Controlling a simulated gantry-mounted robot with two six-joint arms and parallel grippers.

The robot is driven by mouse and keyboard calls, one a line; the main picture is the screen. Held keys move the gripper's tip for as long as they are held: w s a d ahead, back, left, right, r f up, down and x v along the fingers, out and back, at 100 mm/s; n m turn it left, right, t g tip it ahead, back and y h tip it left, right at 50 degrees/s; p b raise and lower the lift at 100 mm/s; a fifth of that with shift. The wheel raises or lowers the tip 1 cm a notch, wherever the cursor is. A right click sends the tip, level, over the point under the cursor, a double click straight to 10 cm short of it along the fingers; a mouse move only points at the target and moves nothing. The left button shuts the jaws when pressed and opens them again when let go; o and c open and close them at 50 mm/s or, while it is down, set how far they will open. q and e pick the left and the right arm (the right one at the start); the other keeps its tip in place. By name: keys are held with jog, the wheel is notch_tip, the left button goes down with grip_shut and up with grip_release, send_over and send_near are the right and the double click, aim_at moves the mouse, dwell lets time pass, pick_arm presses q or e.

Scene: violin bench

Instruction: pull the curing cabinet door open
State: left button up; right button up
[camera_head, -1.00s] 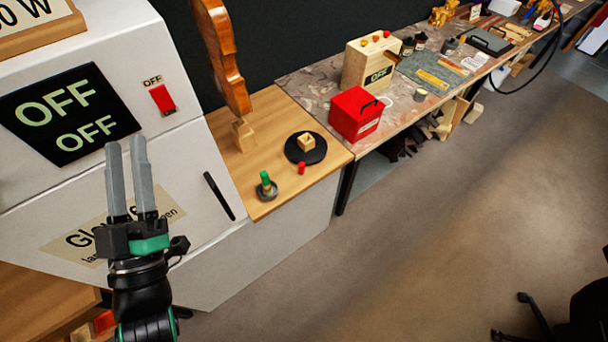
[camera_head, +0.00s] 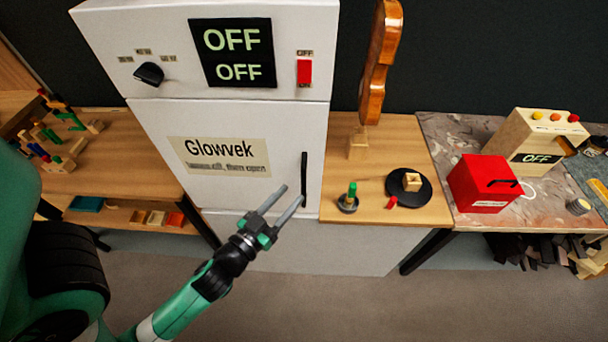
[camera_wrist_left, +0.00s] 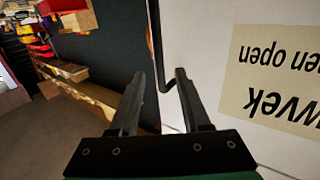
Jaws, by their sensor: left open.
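The curing cabinet is the white cabinet with a "Glowvek" label (camera_head: 225,160). Its door (camera_head: 235,195) looks shut. A black vertical bar handle (camera_head: 304,172) is at the door's right edge. My left gripper (camera_head: 292,193) is open, with its fingertips by the handle's lower end in the head view. In the left wrist view, the handle (camera_wrist_left: 158,50) runs down between the open fingers (camera_wrist_left: 160,76); I cannot tell if they touch it. Nothing is held. My right gripper is not in view.
The cabinet's upper panel has a black knob (camera_head: 149,73), an OFF display (camera_head: 238,53) and a red switch (camera_head: 304,72). A wooden bench (camera_head: 400,210) with small items and a violin body (camera_head: 380,60) adjoins on the right. The floor in front (camera_head: 330,300) is clear.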

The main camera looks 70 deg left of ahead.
aim_at(302, 183)
pick_arm(q)
jog(key=x, duration=0.2)
jog(key=p+x, duration=0.1)
jog(key=x, duration=0.2)
jog(key=shift+w+a+r, duration=0.15)
jog(key=shift+w+r, duration=0.1)
jog(key=shift+w+a+f+p, duration=0.15)
jog(key=shift+w+a+p, duration=0.15)
jog(key=shift+w, duration=0.15)
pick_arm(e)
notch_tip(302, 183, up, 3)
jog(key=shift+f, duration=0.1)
pick_arm(q)
jog(key=shift+c, duration=0.4)
grip_shut()
